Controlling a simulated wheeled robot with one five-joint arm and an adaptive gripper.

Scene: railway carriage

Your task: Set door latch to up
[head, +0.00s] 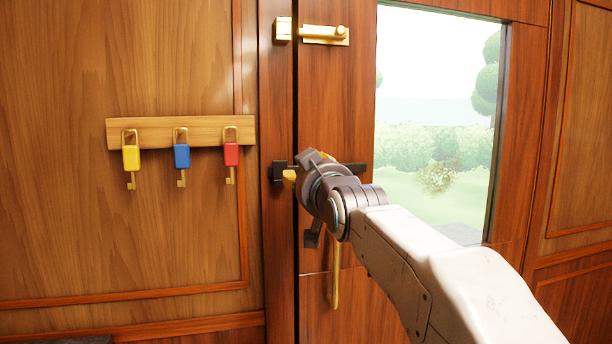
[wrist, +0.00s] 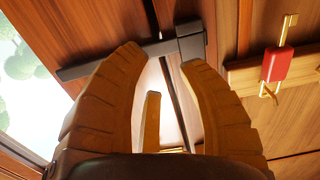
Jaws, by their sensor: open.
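The door latch is a dark bar (head: 355,168) lying roughly level across the door's edge, with a dark block (head: 278,172) at its left on the frame. My arm hides its middle in the head view. In the upside-down wrist view, the bar (wrist: 90,68) runs from the lower left to the block (wrist: 191,43). My gripper (wrist: 162,57) is open, its two yellow fingers apart and empty. The left fingertip overlaps the bar in the picture; I cannot tell whether they touch. A narrow yellow-brown piece (wrist: 152,120) shows between the fingers; I cannot tell what it is.
A brass bolt (head: 324,33) sits above on the door, and an upright brass handle (head: 336,280) below the latch. A wooden rack (head: 205,133) with yellow, blue and red (head: 231,154) keys hangs at left. A window (head: 435,100) is at right.

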